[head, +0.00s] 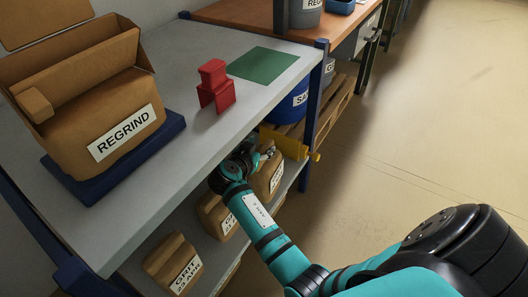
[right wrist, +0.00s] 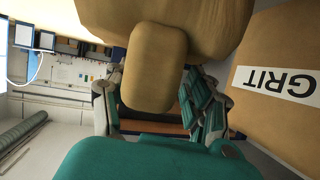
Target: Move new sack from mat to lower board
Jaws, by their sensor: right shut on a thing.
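The green mat (head: 262,65) lies bare on the upper grey board. My right gripper (head: 264,154) is at the lower board (head: 208,247), under the upper board's edge, shut on the top of a brown labelled sack (head: 270,175). The sack appears upright; its base contact is hard to see. In the right wrist view the fingers (right wrist: 155,108) stand either side of a tan top block (right wrist: 152,65). A GRIT label shows on a brown surface (right wrist: 245,105) at the right; I cannot tell whether it belongs to the held sack. My left gripper is out of view.
Other sacks stand on the lower board: one beside the held sack (head: 213,214) and a GRIT sack (head: 174,263) nearer. Above are a REGRIND sack (head: 95,120) and a red object (head: 216,88). A yellow part (head: 288,142) and blue post (head: 315,95) are close to the gripper.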

